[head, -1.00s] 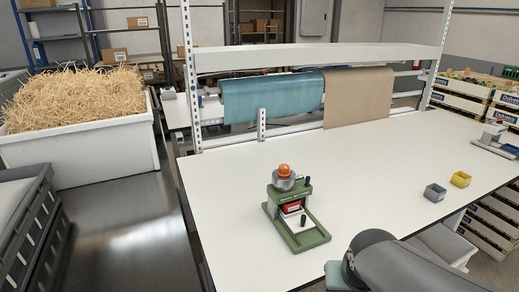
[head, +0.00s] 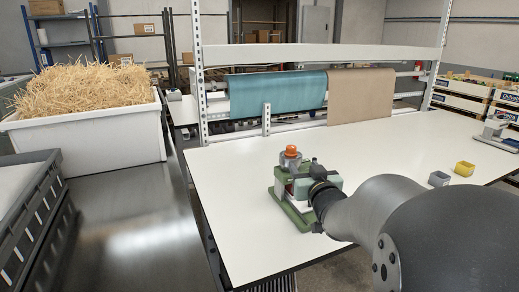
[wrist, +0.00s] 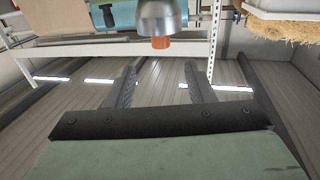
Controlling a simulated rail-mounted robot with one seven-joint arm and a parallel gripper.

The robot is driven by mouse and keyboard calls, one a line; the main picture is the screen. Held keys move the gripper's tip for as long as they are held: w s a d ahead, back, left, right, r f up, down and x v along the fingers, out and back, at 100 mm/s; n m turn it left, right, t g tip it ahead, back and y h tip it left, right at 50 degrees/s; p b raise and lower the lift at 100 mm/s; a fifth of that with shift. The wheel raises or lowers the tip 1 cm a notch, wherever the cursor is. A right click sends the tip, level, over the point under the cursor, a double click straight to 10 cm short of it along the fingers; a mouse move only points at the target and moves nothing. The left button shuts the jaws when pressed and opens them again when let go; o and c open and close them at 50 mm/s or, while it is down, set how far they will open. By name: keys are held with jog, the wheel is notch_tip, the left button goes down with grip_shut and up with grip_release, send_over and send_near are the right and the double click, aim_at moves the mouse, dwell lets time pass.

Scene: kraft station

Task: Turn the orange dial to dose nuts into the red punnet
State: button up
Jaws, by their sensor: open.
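The orange dial (head: 291,150) sits on top of the green dosing machine (head: 279,197), towards the front left of the white table. My gripper (wrist: 164,80) is at the machine, its body covering much of the machine's front and right in the head view. In the wrist view, which looks upside down, the two fingers are apart with nothing between them. The orange dial (wrist: 161,43) shows under a silver metal cup (wrist: 162,15), just beyond the fingertips and roughly in line with the gap. The red punnet cannot be made out now, hidden by my gripper.
A grey cup (head: 438,179) and a yellow cup (head: 464,168) stand on the right of the white table (head: 230,172). Teal (head: 277,96) and brown paper rolls (head: 359,95) hang behind. A white bin of straw (head: 90,142) stands left. The table's middle back is clear.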

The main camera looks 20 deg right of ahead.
aim_at(292, 153)
jog(key=w, duration=0.4)
jog(key=w+d+p, duration=0.1)
jog(key=w, duration=0.3)
jog(key=w+p, duration=0.1)
jog(key=w, duration=0.3)
jog(key=shift+w+d, duration=0.3)
jog(key=c, duration=1)
jog(key=shift+o, duration=0.2)
jog(key=shift+a+f+h+b, duration=0.1)
jog(key=shift+f+h+b, duration=0.2)
jog(key=shift+b, duration=0.45)
